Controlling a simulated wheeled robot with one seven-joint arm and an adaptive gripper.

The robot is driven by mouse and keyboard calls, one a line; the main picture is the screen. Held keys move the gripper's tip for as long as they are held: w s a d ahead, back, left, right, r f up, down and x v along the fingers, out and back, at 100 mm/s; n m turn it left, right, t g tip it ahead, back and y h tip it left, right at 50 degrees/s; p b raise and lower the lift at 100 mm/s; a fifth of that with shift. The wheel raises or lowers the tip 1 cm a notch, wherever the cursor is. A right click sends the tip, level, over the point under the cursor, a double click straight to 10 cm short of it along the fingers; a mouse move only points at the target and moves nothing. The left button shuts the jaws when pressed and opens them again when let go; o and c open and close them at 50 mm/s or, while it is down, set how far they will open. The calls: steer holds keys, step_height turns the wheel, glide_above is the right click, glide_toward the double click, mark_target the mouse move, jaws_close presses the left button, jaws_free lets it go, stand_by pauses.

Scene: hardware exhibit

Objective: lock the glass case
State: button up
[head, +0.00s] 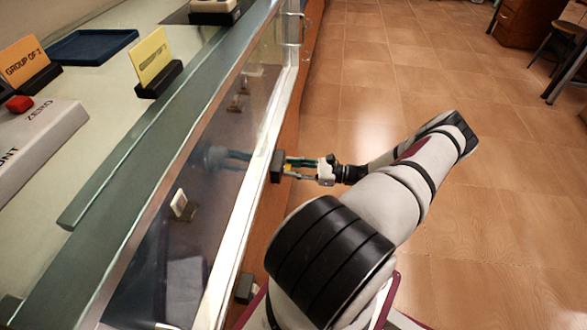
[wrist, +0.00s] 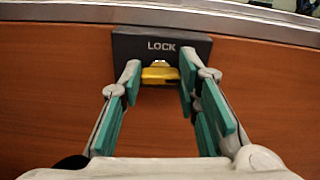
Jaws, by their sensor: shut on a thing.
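The glass case (head: 196,160) runs diagonally along the left in the head view, with a glass front under a metal edge. A dark block marked LOCK (wrist: 161,48) is on its wooden front panel. The block also shows in the head view (head: 277,166). A yellow key-like piece (wrist: 160,76) sticks out of the lock, lying roughly level in the wrist view. My gripper (wrist: 160,82), with teal finger pads, is shut on the yellow piece, its fingertips at either side of it near the block. In the head view my gripper (head: 300,167) reaches the lock from the right.
On the case top are a yellow sign (head: 153,57), an orange sign (head: 25,64), a blue tray (head: 92,46) and a white box (head: 38,140) with a red button. Another dark block (head: 245,288) is lower on the front. Tiled floor (head: 480,220) lies open to the right.

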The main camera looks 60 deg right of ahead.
steer(key=shift+s+a+f+n+b, duration=0.15)
steer(key=shift+n+b, duration=0.55)
steer(key=shift+n, duration=3.55)
steer(key=shift+w+f+n+b, duration=0.1)
steer(key=shift+n+b, duration=0.55)
steer(key=shift+n, duration=3.6)
steer(key=o, duration=1.2)
steer(key=shift+c, duration=0.2)
steer(key=v, duration=1.2)
steer(key=shift+s, duration=0.1)
